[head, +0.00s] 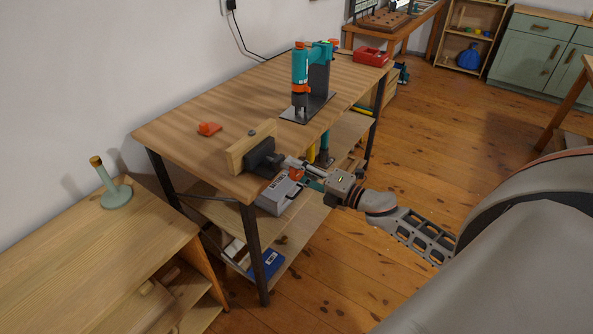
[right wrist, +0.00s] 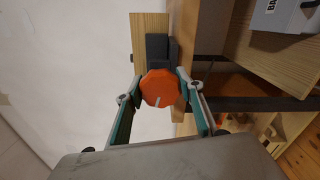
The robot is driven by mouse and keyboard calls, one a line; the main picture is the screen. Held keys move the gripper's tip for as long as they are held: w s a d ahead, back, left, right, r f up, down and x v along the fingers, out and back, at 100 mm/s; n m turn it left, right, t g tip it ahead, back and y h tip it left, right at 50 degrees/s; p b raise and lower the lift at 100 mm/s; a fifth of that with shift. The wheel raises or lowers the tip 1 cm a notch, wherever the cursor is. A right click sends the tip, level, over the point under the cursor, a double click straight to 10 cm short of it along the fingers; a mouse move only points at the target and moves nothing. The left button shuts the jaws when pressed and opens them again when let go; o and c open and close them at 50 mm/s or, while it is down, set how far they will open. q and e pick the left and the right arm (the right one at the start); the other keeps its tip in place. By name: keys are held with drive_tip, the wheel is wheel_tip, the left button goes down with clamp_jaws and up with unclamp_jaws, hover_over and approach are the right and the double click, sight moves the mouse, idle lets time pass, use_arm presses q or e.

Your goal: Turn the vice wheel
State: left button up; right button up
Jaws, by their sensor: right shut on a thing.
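The vice (head: 262,157) is dark grey with a pale wooden jaw board and is fixed at the front corner of the wooden workbench (head: 225,120). Its orange wheel (right wrist: 160,88) faces the right wrist camera, with a pale mark on its lower face. In the head view the wheel (head: 296,173) is a small patch of orange, partly hidden by my gripper. My right gripper (head: 302,172) reaches in from the right and is shut on the wheel. In the right wrist view its fingers hold the wheel's left and right sides. My left gripper is not in view.
A teal press tool (head: 301,75) stands on the bench, with a red case (head: 370,57) behind it and a small orange item (head: 209,129) nearer. A grey box (head: 277,195) sits on a shelf below the vice. The wooden floor at right (head: 440,150) is clear.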

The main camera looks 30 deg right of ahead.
drive_tip(key=o, duration=1.1)
drive_tip(key=shift+s, duration=0.1)
drive_tip(key=v, duration=1.2)
drive_tip(key=s+a+f+m+g+h, duration=0.1)
drive_tip(key=s+a+f+m+g, duration=0.1)
drive_tip(key=s+a+f+m, duration=0.3)
drive_tip(key=s+a+f+m+g+h, duration=0.1)
drive_tip(key=s+a+f+m+g, duration=0.1)
drive_tip(key=s+a+f+m, duration=0.3)
drive_tip(key=s+a+f+m+g+h+p, duration=0.1)
drive_tip(key=s+a+f+m, duration=0.3)
drive_tip(key=a+f+m, duration=0.6)
drive_tip(key=shift+s+a+f+m+g+h, duration=0.2)
drive_tip(key=shift+a+f+g+h, duration=0.1)
drive_tip(key=shift+a, duration=0.15)
drive_tip(key=shift+s+a+f+m+g+h, duration=0.2)
drive_tip(key=shift+a+g+h, duration=0.1)
drive_tip(key=shift+a, duration=0.1)
